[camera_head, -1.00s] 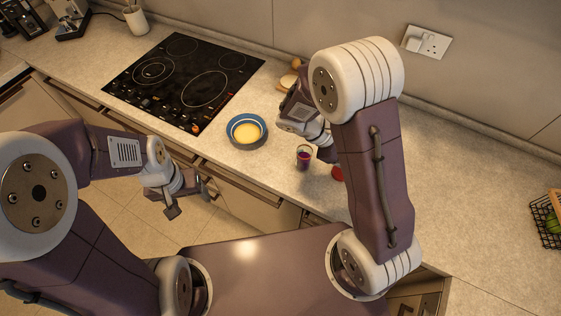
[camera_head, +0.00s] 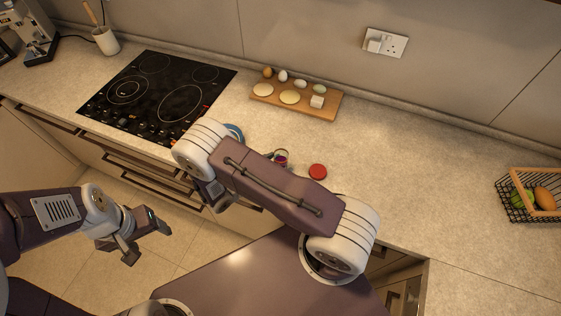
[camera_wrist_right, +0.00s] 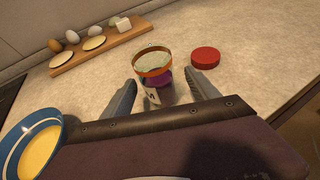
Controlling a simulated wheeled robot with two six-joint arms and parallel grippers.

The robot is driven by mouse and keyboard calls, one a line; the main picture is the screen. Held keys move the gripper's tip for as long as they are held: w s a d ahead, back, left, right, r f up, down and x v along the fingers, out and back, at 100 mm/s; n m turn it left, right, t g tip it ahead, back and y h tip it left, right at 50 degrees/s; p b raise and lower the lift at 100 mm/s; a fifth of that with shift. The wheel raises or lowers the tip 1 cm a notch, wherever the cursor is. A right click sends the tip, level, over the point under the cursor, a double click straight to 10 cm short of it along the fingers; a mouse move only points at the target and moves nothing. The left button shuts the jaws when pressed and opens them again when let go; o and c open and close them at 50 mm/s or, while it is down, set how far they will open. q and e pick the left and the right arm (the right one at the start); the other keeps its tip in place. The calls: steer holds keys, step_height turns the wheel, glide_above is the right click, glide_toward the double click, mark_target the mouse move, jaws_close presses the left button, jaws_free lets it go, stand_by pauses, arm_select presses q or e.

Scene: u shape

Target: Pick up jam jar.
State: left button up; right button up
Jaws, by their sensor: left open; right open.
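The jam jar (camera_wrist_right: 154,72) is an open glass jar with dark purple contents and an orange-brown band near its rim. It stands upright on the counter. In the head view only its top (camera_head: 281,156) shows above my right arm. In the right wrist view my right gripper (camera_wrist_right: 164,93) is open, with one finger on each side of the jar and the jar between or just beyond the tips; contact cannot be told. My left gripper (camera_head: 148,242) is open and empty over the floor, away from the counter.
A red lid (camera_head: 318,171) lies right of the jar. A blue bowl (camera_wrist_right: 17,145) with yellow contents is at the left, mostly hidden by my arm in the head view. A wooden board (camera_head: 327,109) with eggs stands behind. A wire basket (camera_head: 517,204) is far right.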

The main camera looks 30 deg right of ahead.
steer(key=x, duration=0.1)
steer(key=p+x, duration=0.1)
steer(key=x, duration=0.1)
steer(key=p+x, duration=0.1)
steer(key=shift+w+d+r, duration=0.2)
steer(key=shift+w+d, duration=0.05)
steer(key=shift+d, duration=0.1)
steer(key=shift+w+d+f, duration=0.15)
steer(key=shift+d+f, duration=0.15)
steer(key=shift+d, duration=0.05)
steer(key=shift+a, duration=0.1)
steer(key=c, duration=0.8)
jaws_close()
